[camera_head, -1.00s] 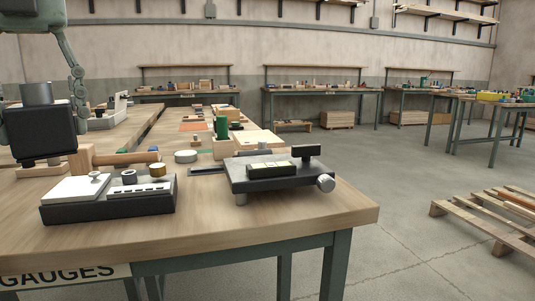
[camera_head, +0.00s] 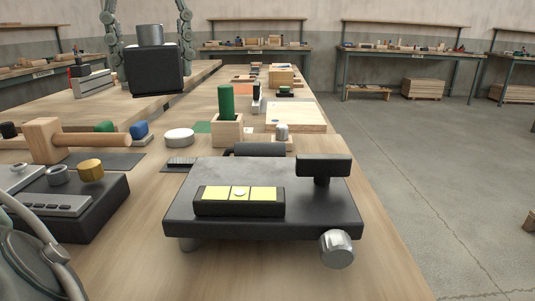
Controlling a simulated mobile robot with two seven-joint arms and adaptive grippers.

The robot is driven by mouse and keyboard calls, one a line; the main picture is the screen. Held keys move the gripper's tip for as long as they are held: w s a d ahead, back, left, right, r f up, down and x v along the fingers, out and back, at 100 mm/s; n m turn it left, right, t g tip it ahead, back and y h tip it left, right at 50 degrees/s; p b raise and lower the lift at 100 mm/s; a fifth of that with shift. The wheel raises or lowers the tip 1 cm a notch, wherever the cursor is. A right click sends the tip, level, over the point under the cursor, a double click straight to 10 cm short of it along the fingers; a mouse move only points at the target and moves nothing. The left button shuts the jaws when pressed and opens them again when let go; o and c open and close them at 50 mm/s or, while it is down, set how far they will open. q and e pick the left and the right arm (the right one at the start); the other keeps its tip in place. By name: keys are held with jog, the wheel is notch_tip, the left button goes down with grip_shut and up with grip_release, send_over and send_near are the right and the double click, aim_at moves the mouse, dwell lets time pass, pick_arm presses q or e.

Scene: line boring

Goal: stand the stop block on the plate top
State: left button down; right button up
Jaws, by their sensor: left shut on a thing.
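The stop block (camera_head: 153,72) appears to be the dark block with a silver cylinder on top, at the upper left. My left gripper (camera_head: 150,75) comes down from the top edge with a finger on either side of it and is shut on it. The block looks upright and raised; its exact height is unclear. The dark plate (camera_head: 300,225) is in the near middle, to the right of and nearer than the block. On the plate are a level with yellow windows (camera_head: 238,201) and, at the right, a black head on a short post (camera_head: 323,167). My right gripper is out of view.
A wooden mallet (camera_head: 90,140), a white disc (camera_head: 179,137) and a wooden holder with a green cylinder (camera_head: 226,128) stand left of and behind the plate. A silver knob (camera_head: 336,249) juts from its front right. The tabletop is clear in front of the plate.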

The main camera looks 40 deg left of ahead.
pick_arm(q)
jog(key=w+d+f, duration=0.2)
jog(key=d, duration=0.1)
jog(key=w+d+f, duration=0.2)
jog(key=d, duration=0.1)
jog(key=w+d+f, duration=0.1)
jog(key=d+f, duration=0.1)
jog(key=d, duration=0.1)
jog(key=shift+w+d+f, duration=0.35)
jog(key=shift+w+d, duration=0.05)
notch_tip(320, 180, down, 3)
jog(key=shift+f, duration=0.5)
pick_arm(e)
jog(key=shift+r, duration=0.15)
pick_arm(q)
jog(key=shift+f, duration=0.2)
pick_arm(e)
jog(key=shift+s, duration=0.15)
pick_arm(q)
jog(key=c, duration=0.9)
grip_release()
jog(key=o, duration=0.4)
jog(key=shift+c, duration=0.2)
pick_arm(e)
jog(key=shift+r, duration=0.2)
